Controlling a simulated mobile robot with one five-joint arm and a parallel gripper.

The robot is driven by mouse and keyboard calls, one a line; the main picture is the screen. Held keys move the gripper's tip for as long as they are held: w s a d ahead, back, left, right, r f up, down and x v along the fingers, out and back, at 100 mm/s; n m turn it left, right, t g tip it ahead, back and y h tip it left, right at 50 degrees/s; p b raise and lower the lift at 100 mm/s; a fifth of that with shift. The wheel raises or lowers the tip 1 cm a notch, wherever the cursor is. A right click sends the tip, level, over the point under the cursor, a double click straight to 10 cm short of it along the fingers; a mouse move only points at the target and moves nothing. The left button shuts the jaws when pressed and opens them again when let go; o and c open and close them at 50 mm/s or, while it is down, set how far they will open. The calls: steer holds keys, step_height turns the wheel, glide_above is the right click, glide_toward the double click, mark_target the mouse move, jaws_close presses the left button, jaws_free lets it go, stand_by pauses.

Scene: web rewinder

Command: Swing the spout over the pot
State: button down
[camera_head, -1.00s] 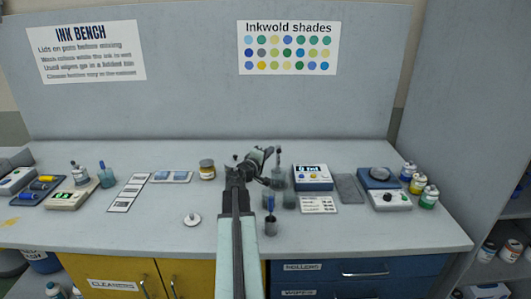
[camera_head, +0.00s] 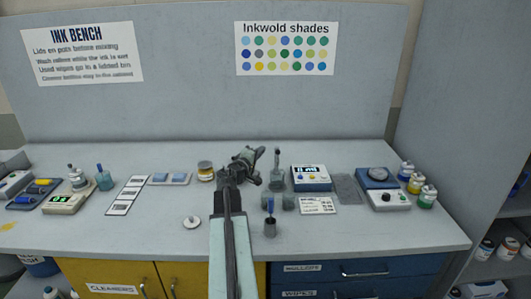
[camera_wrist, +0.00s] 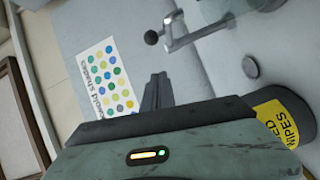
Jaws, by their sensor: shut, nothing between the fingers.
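My gripper (camera_head: 246,162) is over the middle of the bench, with the fingers shut and empty; they show dark in the wrist view (camera_wrist: 156,95). A small pot with amber contents (camera_head: 206,171) stands on the bench just left of my gripper. A grey bottle-like dispenser with a thin upright top (camera_head: 277,172) stands right of my gripper, apart from it. I cannot tell which part is the spout. The wrist view shows a grey metal arm with a black ball knob (camera_wrist: 175,42), apart from the fingers. My arm hides part of the bench.
A white lid with a knob (camera_head: 192,223) lies front left. A dark cup with a blue-handled tool (camera_head: 270,228) stands front right of my gripper. A blue device with a display (camera_head: 311,178) stands farther right. A yellow-labelled wipes bin (camera_wrist: 285,120) shows in the wrist view.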

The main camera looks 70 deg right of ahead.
steer(key=a, duration=0.9)
steer(key=shift+w+a+r, duration=0.25)
steer(key=shift+w+a, duration=0.1)
steer(key=shift+a, duration=0.05)
steer(key=w+a+r+n+t+p, duration=0.25)
steer(key=w+a, duration=0.25)
steer(key=w, duration=0.4)
steer(key=w+a+r+n+t+p, duration=0.1)
steer(key=w+a+t+p, duration=0.15)
steer(key=w+a, duration=0.4)
steer(key=w+a+f+t+y+p, duration=0.1)
steer(key=w+a+t+y+p, duration=0.25)
steer(key=w+a, duration=1.2)
steer(key=w+a+f+g+y+p, duration=0.1)
steer(key=w+a+f+y+p, duration=0.2)
steer(key=a, duration=0.8)
steer(key=a+f+y, duration=0.3)
steer(key=a+f, duration=0.1)
steer(key=a, duration=0.6)
steer(key=s+a+f+g+y, duration=0.2)
steer(key=s+a+f+y, duration=0.1)
steer(key=a, duration=0.6)
steer(key=s+a+f+g+y, duration=0.3)
steer(key=s+a, duration=0.3)
steer(key=a, duration=0.3)
steer(key=shift+a+f+y, duration=0.3)
steer(key=shift+a+y, duration=0.05)
steer(key=shift+y, duration=0.5)
